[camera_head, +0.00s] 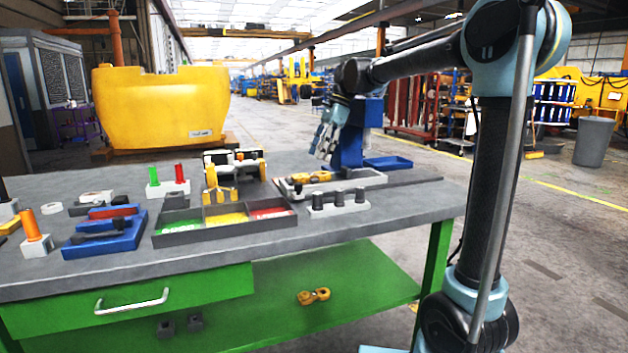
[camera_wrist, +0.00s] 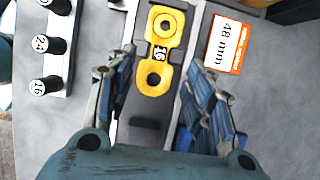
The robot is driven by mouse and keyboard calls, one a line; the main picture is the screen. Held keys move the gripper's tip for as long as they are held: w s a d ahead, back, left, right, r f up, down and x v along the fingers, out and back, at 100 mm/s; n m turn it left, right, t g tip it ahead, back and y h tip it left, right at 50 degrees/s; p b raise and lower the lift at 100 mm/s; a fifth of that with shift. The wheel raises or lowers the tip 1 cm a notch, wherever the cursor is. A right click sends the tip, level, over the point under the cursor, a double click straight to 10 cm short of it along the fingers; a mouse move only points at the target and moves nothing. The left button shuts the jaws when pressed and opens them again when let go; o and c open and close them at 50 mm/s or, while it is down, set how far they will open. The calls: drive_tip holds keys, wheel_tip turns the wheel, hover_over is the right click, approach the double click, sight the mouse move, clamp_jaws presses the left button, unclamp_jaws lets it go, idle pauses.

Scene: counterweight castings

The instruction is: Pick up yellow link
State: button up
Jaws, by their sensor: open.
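A yellow link (camera_wrist: 154,72) with two round holes and a black-and-white number label lies in a narrow light-edged tray in the wrist view. In the head view a yellow link (camera_head: 312,177) lies in the tray (camera_head: 374,181) at the right part of the table. My gripper (camera_head: 327,139) is above that tray, fingers pointing down. In the wrist view my gripper (camera_wrist: 153,84) is open, with its blue fingers apart on either side of the link's near end. Nothing is held. Another yellow link (camera_head: 313,296) lies on the green lower shelf.
A rack with dark pegs (camera_head: 339,203) stands in front of the tray; its numbered pegs (camera_wrist: 46,46) show left in the wrist view. An orange-edged 48 mm card (camera_wrist: 225,45) lies right. A blue stand (camera_head: 347,150) and a three-colour bin (camera_head: 225,222) are nearby.

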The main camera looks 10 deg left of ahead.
sight(316, 174)
drive_tip(key=shift+w+d+x, duration=0.1)
drive_tip(key=shift+d+x, duration=0.1)
drive_tip(key=shift+x, duration=1.5)
drive_tip(key=shift+w+d+x, duration=0.1)
drive_tip(key=shift+d+x, duration=0.05)
drive_tip(key=shift+x, duration=1.6)
drive_tip(key=shift+f, duration=0.2)
clamp_jaws()
